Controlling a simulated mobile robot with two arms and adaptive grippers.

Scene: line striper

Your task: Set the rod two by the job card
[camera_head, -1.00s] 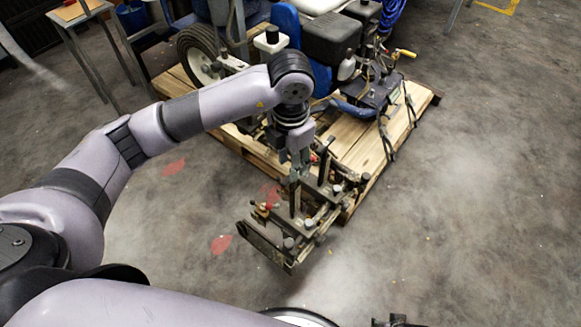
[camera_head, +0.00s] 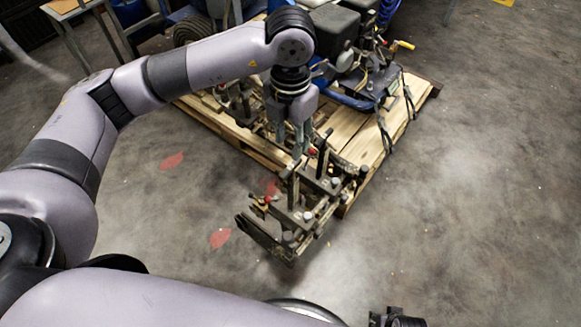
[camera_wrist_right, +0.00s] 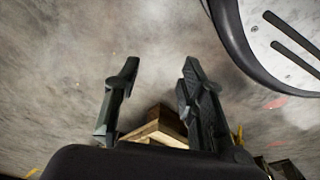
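The line striper (camera_head: 335,28) stands on a wooden pallet. A dark metal bracket assembly (camera_head: 290,225) with upright posts, rods and small red and brass knobs sticks out past the pallet's near corner. I cannot tell which rod is rod two, and I make out no readable job card. My left gripper (camera_head: 291,148) points down just above the assembly's upright post; its fingers look slim and partly overlap the clutter, so contact and opening are unclear. My right gripper (camera_head: 396,318) is at the bottom edge; in the right wrist view (camera_wrist_right: 157,85) its fingers are apart with nothing between them.
The wooden pallet (camera_head: 355,145) also shows a corner in the right wrist view (camera_wrist_right: 155,128). A table (camera_head: 68,8) stands at the upper left. Red patches (camera_head: 220,238) mark the grey floor. The floor right of the pallet is clear.

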